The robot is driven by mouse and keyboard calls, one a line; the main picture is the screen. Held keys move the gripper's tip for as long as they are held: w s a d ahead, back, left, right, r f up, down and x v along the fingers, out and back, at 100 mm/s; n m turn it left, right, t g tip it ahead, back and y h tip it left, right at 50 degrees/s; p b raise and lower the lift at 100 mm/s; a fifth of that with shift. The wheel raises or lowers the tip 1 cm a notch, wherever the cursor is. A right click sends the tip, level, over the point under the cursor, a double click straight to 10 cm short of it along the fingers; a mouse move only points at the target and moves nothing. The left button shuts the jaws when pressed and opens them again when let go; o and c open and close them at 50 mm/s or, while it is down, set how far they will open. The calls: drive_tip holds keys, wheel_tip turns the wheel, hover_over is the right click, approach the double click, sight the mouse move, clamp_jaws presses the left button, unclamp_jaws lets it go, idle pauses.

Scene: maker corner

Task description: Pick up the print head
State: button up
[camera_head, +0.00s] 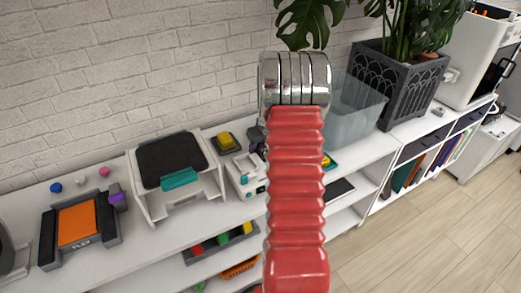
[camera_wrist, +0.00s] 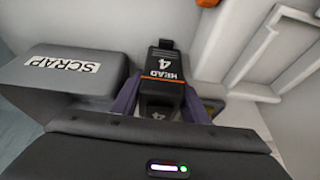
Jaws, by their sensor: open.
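The print head (camera_wrist: 164,72) is a dark block with white "HEAD 4" lettering and a thin orange line, in the middle of the wrist view. My gripper (camera_wrist: 160,102) has its two purple fingers spread, one on each side of the block's near part. Whether either finger touches it, I cannot tell. The gripper's dark body covers the bottom of the wrist view. In the head view my red arm stands in the middle and blocks the area behind it; I cannot make out the print head there.
A grey bin labelled SCRAP (camera_wrist: 60,70) stands left of the print head, close to the left finger. A white frame (camera_wrist: 270,45) rises at the right. In the head view, a black-topped white machine (camera_head: 180,160), an orange-bed FLEX unit (camera_head: 78,222) and a planter (camera_head: 398,85) stand on the white shelf.

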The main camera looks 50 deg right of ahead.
drive_tip(key=shift+c, duration=0.5)
drive_tip(key=c, duration=0.9)
drive_tip(key=shift+o, duration=0.2)
drive_tip(key=shift+r, duration=5.05)
